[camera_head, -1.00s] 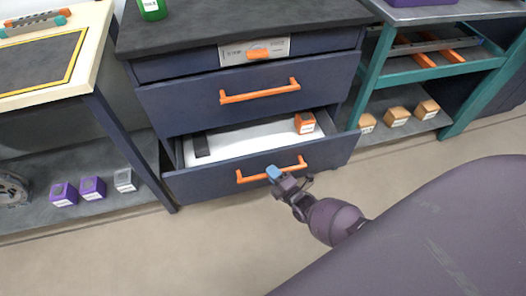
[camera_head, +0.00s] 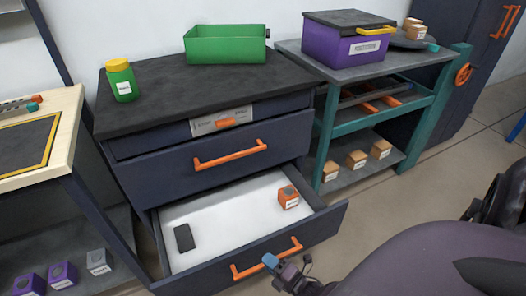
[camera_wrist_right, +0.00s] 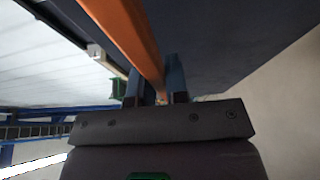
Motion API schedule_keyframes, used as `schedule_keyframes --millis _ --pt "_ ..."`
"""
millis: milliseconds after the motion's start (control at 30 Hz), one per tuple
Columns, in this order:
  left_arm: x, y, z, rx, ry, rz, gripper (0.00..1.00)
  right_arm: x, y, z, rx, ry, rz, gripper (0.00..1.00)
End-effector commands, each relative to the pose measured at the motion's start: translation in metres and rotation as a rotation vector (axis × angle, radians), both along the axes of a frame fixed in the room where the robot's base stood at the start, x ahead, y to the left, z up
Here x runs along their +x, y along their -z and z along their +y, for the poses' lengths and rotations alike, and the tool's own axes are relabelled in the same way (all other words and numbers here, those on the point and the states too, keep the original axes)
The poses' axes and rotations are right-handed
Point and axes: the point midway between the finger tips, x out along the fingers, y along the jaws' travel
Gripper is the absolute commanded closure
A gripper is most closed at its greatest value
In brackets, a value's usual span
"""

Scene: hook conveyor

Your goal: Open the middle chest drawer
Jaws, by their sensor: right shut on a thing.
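The dark blue chest (camera_head: 150,165) has a narrow top drawer with a label and orange pull, a closed drawer (camera_head: 180,178) with an orange bar handle (camera_head: 230,155) below it, and an open drawer (camera_head: 215,215) below that, the lowest I can see. My right gripper (camera_head: 271,263) has blue fingertips and is shut on the open drawer's orange handle (camera_head: 248,269). In the right wrist view the fingers (camera_wrist_right: 155,85) stand on either side of the orange handle bar (camera_wrist_right: 125,30). My left gripper is out of view.
The open drawer holds an orange box (camera_head: 288,197) and a dark block (camera_head: 184,237). A green bin (camera_head: 226,45) and green jar (camera_head: 122,81) stand on the chest. A teal-framed table (camera_head: 325,130) with a purple crate (camera_head: 335,42) stands at right. Floor is clear in front.

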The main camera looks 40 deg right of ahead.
Motion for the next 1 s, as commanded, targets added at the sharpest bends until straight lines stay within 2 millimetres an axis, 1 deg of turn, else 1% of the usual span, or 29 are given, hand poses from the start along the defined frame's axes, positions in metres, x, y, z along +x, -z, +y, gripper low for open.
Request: schedule_keyframes --millis 33,100,300,500,800,833,967,1000 --pt "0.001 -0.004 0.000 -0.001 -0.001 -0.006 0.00 -0.010 -0.002 0.002 0.000 0.002 0.000 1.00" --pt "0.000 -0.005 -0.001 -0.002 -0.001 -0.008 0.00 -0.020 -0.001 0.005 -0.001 0.002 0.001 1.00" --pt "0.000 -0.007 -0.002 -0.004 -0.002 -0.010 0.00 -0.038 -0.001 0.010 -0.001 0.001 -0.001 1.00" --pt "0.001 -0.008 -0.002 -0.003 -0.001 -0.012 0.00 -0.044 0.000 0.011 -0.002 0.000 0.000 1.00" --pt "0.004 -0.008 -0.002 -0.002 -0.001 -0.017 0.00 -0.044 0.000 0.011 -0.002 0.000 0.001 1.00" --pt "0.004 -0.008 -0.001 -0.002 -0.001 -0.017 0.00 -0.044 0.000 0.011 -0.002 0.000 0.001 0.82" --pt "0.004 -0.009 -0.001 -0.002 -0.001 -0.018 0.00 -0.044 0.000 0.012 -0.002 0.000 0.001 0.62" --pt "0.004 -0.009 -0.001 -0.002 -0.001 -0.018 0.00 -0.044 0.000 0.012 -0.001 0.000 0.001 0.60"
